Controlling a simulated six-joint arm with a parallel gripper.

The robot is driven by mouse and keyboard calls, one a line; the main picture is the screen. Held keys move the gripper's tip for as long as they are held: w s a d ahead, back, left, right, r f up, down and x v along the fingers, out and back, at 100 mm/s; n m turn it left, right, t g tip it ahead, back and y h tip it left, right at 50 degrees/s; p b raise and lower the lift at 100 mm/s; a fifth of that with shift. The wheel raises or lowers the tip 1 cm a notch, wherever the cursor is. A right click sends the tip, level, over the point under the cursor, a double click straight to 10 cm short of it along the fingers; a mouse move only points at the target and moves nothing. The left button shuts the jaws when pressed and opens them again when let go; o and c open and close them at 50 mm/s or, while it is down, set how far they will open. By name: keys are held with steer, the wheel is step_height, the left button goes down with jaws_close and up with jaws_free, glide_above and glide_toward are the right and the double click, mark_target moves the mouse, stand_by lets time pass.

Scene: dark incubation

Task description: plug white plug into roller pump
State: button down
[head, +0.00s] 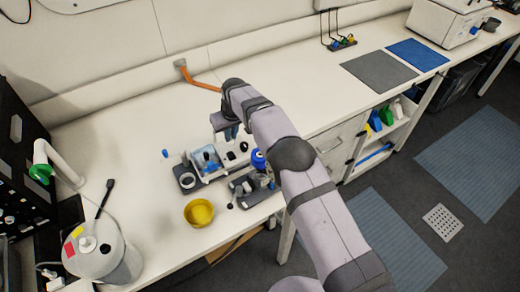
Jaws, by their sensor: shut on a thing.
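My gripper (231,133) points down over the group of small devices near the bench's front edge. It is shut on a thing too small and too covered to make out. I cannot tell if that thing is the white plug. Below it is a pale tray-like unit (197,170) with blue parts inside. Beside it is a dark-based device (243,185) with a blue round part (258,160), partly behind my arm. I cannot tell which of these is the roller pump. Small white plug-like pieces (51,284) lie at the lower left.
A yellow bowl (199,212) stands in front of the devices. A grey-white canister (103,250) and black rack (20,170) stand left. An orange cable (203,86) runs from the wall toward my arm.

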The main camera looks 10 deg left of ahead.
steer(key=c, duration=1.7)
jaws_free()
steer(key=shift+c, duration=0.2)
steer(key=b+v, duration=0.3)
steer(key=v, duration=0.4)
steer(key=shift+d+r, duration=0.1)
